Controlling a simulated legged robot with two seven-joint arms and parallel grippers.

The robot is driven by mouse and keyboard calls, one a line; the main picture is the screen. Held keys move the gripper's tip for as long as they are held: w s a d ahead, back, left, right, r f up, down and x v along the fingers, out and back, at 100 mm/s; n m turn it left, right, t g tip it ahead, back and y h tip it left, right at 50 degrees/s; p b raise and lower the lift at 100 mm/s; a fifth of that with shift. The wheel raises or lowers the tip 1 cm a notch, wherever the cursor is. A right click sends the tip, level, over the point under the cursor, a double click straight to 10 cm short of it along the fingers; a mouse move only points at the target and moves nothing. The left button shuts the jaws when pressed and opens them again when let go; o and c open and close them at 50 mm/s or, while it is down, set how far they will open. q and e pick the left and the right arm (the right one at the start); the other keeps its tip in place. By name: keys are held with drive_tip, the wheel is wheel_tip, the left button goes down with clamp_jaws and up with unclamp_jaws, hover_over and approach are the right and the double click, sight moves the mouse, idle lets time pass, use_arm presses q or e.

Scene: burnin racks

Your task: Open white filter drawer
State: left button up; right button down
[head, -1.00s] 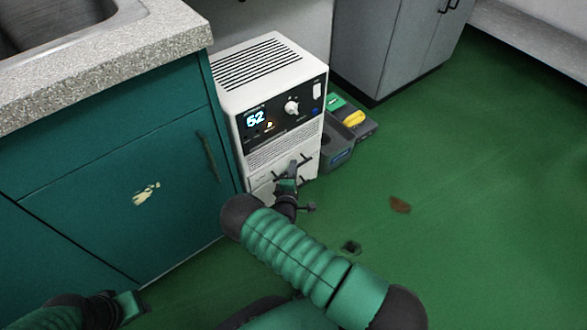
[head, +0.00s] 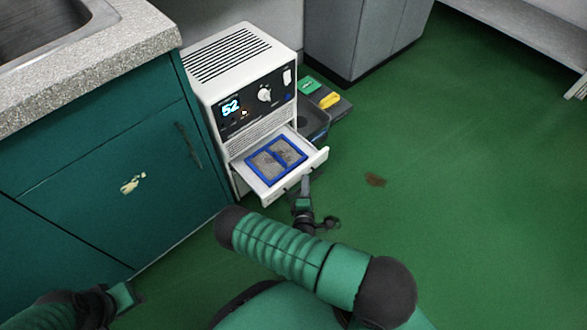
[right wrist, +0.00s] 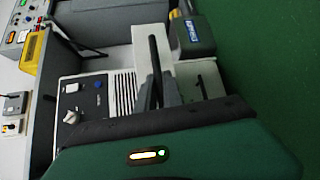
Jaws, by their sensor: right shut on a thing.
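The white filter drawer (head: 318,161) sticks out of the lower front of the white machine (head: 240,60) in the head view. A blue-framed filter with grey-brown panels (head: 262,166) lies in it. My right gripper (head: 304,184) is at the drawer's front, shut on its dark handle; the arm and hand partly hide that spot. In the right wrist view the gripper fingers (right wrist: 160,95) show beside a dark bar and white surfaces. My left gripper (head: 126,298) is low at the left, away from the drawer; its jaw opening is unclear.
A teal cabinet (head: 90,190) with a sink counter stands close to the machine's left. A dark bin (head: 312,122) with green and yellow items (head: 329,100) is behind the drawer to the right. Green floor (head: 450,200) is open on the right, with a brown stain.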

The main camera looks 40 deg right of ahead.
drive_tip(key=shift+s+d+f+p, duration=0.15)
drive_tip(key=shift+s+p, duration=0.25)
drive_tip(key=shift+s, duration=1.85)
drive_tip(key=c, duration=1.5)
unclamp_jaws()
drive_tip(key=shift+w, duration=0.1)
